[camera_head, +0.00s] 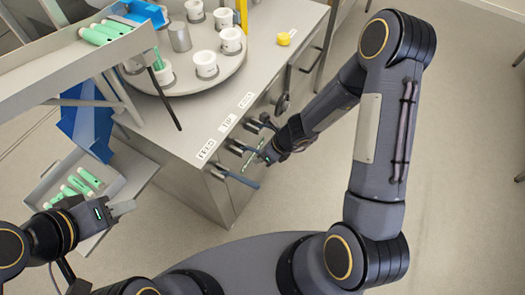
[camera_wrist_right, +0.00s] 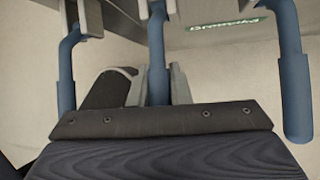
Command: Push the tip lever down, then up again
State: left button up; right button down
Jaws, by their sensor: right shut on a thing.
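The tip lever (camera_wrist_right: 157,60) is the middle one of three blue levers in the right wrist view, and its bar hangs upright there. My right gripper (camera_wrist_right: 150,88) is shut on it, with one finger on each side. In the head view my right gripper (camera_head: 267,153) is at the cabinet front, below the TIP label (camera_head: 227,123), and hides most of this lever. The feed lever (camera_head: 242,180) sticks out in front, apart from the gripper. My left gripper (camera_head: 121,208) is at the lower left, away from the levers; its finger gap is unclear.
The other levers (camera_wrist_right: 68,70) (camera_wrist_right: 292,85) stand close on both sides of my right gripper. The cabinet (camera_head: 190,165) carries a turntable (camera_head: 190,80) with several white cups and a yellow object (camera_head: 284,39). A tray (camera_head: 118,186) with green tubes is near my left gripper.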

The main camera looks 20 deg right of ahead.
jog(key=shift+r, duration=0.1)
dwell(0.3)
jog(key=c, duration=1.3)
grip_release()
jog(key=shift+c, duration=0.2)
jog(key=p+v, duration=0.3)
jog(key=v, duration=0.3)
jog(key=shift+r+p, duration=0.3)
jog(key=shift+r, duration=0.1)
jog(key=shift+s+d+r, duration=0.15)
jog(key=shift+d+r, duration=0.1)
jog(key=shift+r, duration=0.15)
